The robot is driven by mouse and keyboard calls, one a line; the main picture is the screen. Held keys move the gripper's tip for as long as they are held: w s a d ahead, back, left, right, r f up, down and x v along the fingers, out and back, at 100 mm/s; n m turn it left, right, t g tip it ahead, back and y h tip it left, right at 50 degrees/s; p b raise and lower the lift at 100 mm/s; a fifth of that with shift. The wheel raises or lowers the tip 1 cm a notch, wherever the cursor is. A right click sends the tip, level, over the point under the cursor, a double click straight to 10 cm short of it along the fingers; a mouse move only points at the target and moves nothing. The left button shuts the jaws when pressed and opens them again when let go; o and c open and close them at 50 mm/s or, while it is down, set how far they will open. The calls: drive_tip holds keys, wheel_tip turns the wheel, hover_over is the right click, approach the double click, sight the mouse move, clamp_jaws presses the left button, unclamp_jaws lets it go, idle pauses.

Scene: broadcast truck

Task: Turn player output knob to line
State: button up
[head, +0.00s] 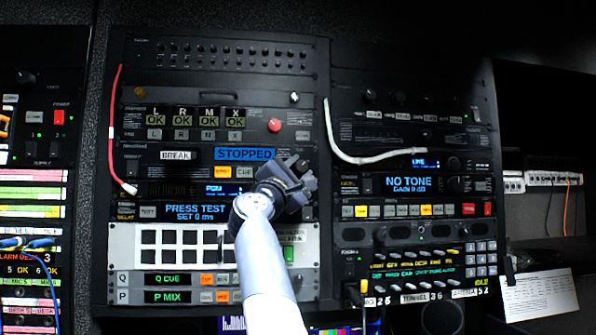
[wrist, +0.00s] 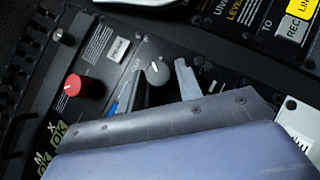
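In the wrist view a round grey knob (wrist: 157,72) with a white pointer line sits on the dark panel of the player unit. My gripper (wrist: 159,86) is open, with one finger on each side of this knob. I cannot tell whether either finger touches it. In the head view my gripper (head: 299,166) is at the right end of the player unit, right of the blue "STOPPED" display (head: 245,154), and hides the knob. The pointer slants in the wrist view; the marks around the knob are too small to read.
A red knob (head: 274,125) is just above and left of my gripper in the head view. Yellow and CUE buttons (head: 244,172) lie to its left.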

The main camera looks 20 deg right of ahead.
drive_tip(key=o, duration=0.3)
drive_tip(key=shift+s+a+f+b, duration=0.3)
drive_tip(key=shift+a+f+b, duration=0.1)
drive_tip(key=shift+b, duration=0.15)
drive_tip(key=b+v, duration=0.6)
drive_tip(key=v, duration=0.3)
drive_tip(key=shift+s+a, duration=0.25)
